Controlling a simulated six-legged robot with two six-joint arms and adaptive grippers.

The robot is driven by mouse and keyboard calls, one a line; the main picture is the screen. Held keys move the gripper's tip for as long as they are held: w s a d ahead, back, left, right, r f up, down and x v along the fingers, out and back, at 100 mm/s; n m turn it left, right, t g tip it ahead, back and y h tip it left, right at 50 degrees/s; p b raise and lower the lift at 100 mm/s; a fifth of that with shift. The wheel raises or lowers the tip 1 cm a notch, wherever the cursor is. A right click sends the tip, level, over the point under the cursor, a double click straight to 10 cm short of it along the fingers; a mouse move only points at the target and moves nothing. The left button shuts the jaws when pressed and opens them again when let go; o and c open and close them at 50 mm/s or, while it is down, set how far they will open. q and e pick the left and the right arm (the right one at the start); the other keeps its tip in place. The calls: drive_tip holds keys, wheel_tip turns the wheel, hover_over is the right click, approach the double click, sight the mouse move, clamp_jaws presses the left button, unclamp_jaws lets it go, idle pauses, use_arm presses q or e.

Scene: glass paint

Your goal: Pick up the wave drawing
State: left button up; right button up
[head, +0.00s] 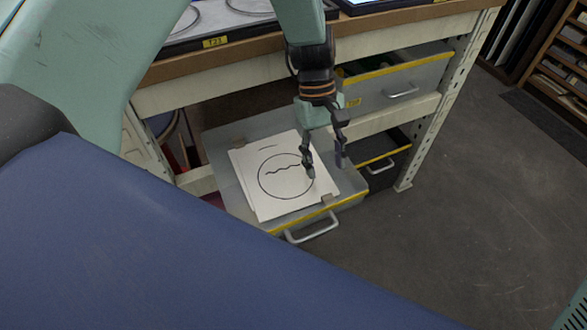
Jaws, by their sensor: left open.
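The wave drawing (280,187) is a white sheet with a black circle and a wavy line across its upper part. It lies in the open grey drawer (222,150) with yellow edging, under the workbench. What looks like another pale sheet shows under its left edge. My left gripper (327,170) points down above the right part of the drawing. Its two dark fingers are apart with nothing between them. I cannot tell whether a fingertip touches the paper. My right gripper is out of view.
The open drawer has a metal handle (312,231) at its front. The workbench top (270,42) overhangs it, and another drawer (400,80) is at its right. A white bench leg (430,125) stands to the right. Grey floor (470,240) is clear at right.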

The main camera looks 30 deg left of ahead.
sight(329, 199)
use_arm(q)
drive_tip(key=shift+s+f, duration=0.2)
drive_tip(key=shift+f, duration=0.15)
drive_tip(key=shift+s+d+f+b, duration=0.45)
drive_tip(key=shift+s+d+b, duration=0.1)
drive_tip(key=shift+s, duration=0.15)
drive_tip(key=shift+d+f, duration=0.1)
drive_tip(key=shift+f, duration=0.5)
drive_tip(key=b+x, duration=0.3)
drive_tip(key=x, duration=0.1)
drive_tip(key=shift+s+r, duration=0.1)
drive_tip(key=shift+d+f, duration=0.1)
drive_tip(key=shift+f, duration=0.15)
drive_tip(key=shift+w, duration=0.2)
drive_tip(key=shift+s+r, duration=0.1)
drive_tip(key=shift+s, duration=0.05)
drive_tip(key=shift+c, duration=1.3)
clamp_jaws()
